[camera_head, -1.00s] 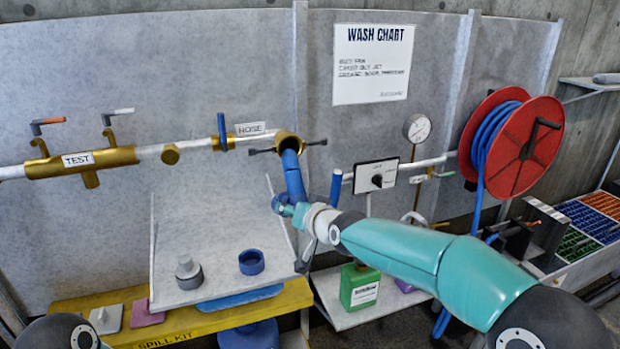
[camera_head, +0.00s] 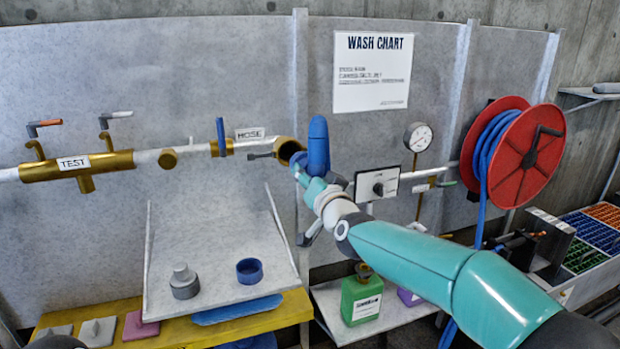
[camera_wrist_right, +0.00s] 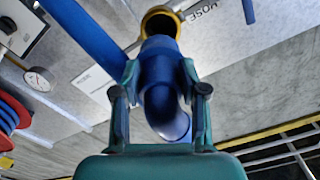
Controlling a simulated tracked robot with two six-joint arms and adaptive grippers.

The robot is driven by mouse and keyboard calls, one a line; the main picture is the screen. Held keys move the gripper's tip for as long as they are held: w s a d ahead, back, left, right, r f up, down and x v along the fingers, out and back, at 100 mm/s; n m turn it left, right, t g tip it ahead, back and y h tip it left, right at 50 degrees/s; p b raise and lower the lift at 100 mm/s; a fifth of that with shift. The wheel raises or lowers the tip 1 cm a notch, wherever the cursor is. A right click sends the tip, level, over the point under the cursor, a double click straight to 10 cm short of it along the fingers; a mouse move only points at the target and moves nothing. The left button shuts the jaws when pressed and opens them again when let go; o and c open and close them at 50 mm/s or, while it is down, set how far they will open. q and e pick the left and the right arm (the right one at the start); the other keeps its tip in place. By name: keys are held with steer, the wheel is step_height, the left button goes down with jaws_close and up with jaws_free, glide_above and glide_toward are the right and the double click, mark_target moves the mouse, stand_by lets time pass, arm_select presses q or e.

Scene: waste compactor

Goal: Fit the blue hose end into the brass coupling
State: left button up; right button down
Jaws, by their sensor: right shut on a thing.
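The brass coupling (camera_head: 284,146) is on the wall pipe by the HOSE label, its dark mouth facing right and toward me. My right gripper (camera_head: 308,178) is shut on the blue hose end (camera_head: 318,142), which stands nearly upright just right of the mouth. In the right wrist view the hose end (camera_wrist_right: 162,85) sits between the fingers of the gripper (camera_wrist_right: 160,95), its far end overlapping the lower edge of the brass ring (camera_wrist_right: 161,13). I cannot tell whether they touch. Part of the mouth shows dark and open. My left gripper is not in view.
A blue-handled valve (camera_head: 221,137) is left of the coupling. A switch box (camera_head: 376,184) and gauge (camera_head: 418,138) are to the right. The red hose reel (camera_head: 525,152) is further right. A grey tray (camera_head: 215,235) with a blue ring (camera_head: 250,270) is below.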

steer(key=shift+r, duration=0.1)
steer(key=shift+s+a+f+m+h+b, duration=0.1)
steer(key=shift+f+m+h+b, duration=0.1)
steer(key=shift+m+b, duration=0.4)
steer(key=shift+s+a+f+m+h+b, duration=0.1)
steer(key=shift+f+m+b, duration=0.1)
steer(key=shift+m+b, duration=0.4)
steer(key=w+m, duration=0.1)
steer(key=m, duration=0.1)
steer(key=a+m+t+h, duration=0.1)
steer(key=m, duration=0.1)
steer(key=shift+w+a+r, duration=0.1)
steer(key=shift+w+r, duration=0.05)
steer(key=shift+w, duration=0.25)
steer(key=shift+p+x, duration=0.55)
steer(key=shift+x, duration=0.25)
steer(key=shift+p+x, duration=0.75)
steer(key=shift+x, duration=0.35)
steer(key=shift+a+f, duration=0.15)
steer(key=shift+f, duration=0.1)
steer(key=shift+r, duration=0.15)
